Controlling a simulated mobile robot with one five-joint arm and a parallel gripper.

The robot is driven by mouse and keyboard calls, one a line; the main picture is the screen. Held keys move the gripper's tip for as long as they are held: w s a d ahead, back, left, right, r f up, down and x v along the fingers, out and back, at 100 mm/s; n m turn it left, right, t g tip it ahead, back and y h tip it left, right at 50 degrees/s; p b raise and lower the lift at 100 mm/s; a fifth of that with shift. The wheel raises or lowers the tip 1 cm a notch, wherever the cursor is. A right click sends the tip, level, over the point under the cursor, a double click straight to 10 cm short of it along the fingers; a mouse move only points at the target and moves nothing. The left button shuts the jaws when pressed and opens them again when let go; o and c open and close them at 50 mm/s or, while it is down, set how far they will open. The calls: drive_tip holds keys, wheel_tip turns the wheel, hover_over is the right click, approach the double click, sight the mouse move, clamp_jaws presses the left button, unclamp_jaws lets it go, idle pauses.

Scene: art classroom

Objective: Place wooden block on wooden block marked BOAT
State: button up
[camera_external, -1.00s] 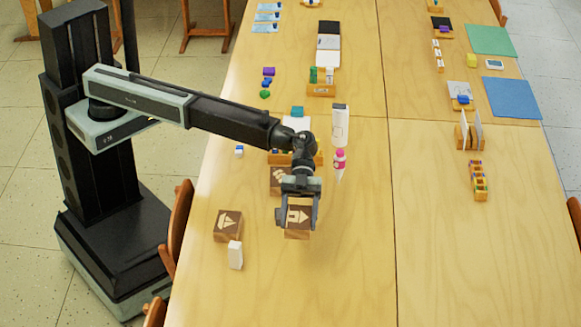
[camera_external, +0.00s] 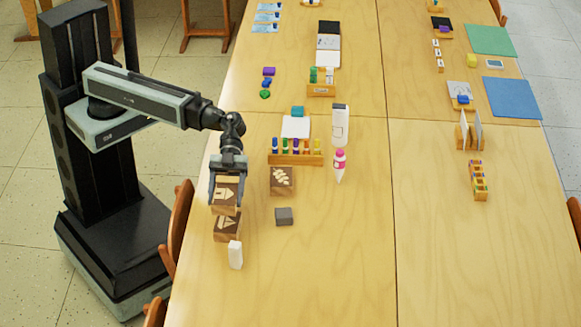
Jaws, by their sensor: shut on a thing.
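My gripper (camera_external: 227,182) is shut on a brown wooden block (camera_external: 225,194) with a pale house-like mark. It holds this block at the left side of the table. The wooden block with the pale sail-like boat mark (camera_external: 228,230) stands on the table just below it in the picture. The held block hides the far part of its top. I cannot tell whether the two blocks touch. Another wooden block with a leaf-like mark (camera_external: 282,180) stands to the right, apart from both.
A white block (camera_external: 235,255) stands close in front of the boat block. A dark grey block (camera_external: 284,216) lies to the right. A rack of coloured bottles (camera_external: 296,158) and a pink-capped bottle (camera_external: 339,166) stand farther back. The front middle of the table is clear.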

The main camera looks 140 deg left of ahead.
sight(227, 221)
wheel_tip(227, 221, down, 7)
drive_tip(key=b, duration=0.5)
drive_tip(key=shift+r, duration=0.35)
drive_tip(key=shift+f, duration=0.15)
drive_tip(key=o, duration=1.6)
drive_tip(key=shift+c, duration=0.2)
